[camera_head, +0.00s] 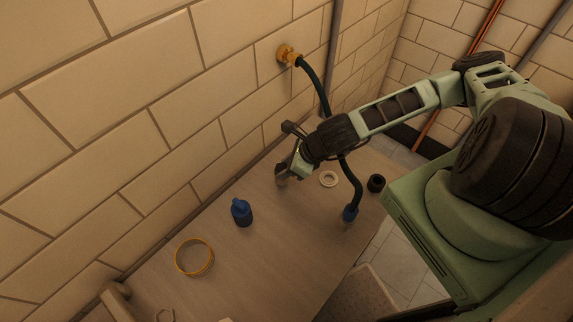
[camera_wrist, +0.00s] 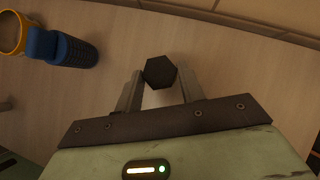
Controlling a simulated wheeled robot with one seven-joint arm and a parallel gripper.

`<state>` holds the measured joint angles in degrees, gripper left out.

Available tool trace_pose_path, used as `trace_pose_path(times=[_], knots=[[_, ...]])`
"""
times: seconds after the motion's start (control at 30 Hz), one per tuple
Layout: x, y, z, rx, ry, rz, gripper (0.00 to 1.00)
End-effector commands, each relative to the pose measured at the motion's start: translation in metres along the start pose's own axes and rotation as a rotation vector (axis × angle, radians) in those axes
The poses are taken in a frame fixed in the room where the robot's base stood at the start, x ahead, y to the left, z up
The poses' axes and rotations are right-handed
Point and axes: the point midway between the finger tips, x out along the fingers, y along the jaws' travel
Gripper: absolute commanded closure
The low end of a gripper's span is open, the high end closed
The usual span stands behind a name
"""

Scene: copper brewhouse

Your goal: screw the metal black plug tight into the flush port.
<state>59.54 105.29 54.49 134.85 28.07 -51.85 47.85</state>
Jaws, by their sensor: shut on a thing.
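The black plug (camera_wrist: 160,71) shows its dark hexagonal head in the wrist view. My gripper (camera_wrist: 160,82) is shut on it, with one finger on each side of the head. In the head view my gripper (camera_head: 282,174) is low over the back of the table, close to the tiled wall. The plug cannot be made out there. I cannot pick out the flush port in either view, and what lies under the plug's head is hidden. I cannot tell whether the plug is in a port.
A pale ring (camera_head: 329,179) and a black round part (camera_head: 376,183) lie right. A dark hose (camera_head: 313,82) runs from a yellow wall fitting (camera_head: 288,54) to a blue connector (camera_head: 350,213).

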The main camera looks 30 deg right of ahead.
Motion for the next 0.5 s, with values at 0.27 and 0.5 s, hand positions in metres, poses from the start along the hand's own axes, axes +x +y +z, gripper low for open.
trace_pose_path(times=[0.27, 0.5], knots=[[0.0006, 0.0042, 0.0009, 0.191, -0.001, -0.127, 0.9], [0.0003, 0.0029, 0.0005, 0.224, 0.0, -0.155, 0.56]])
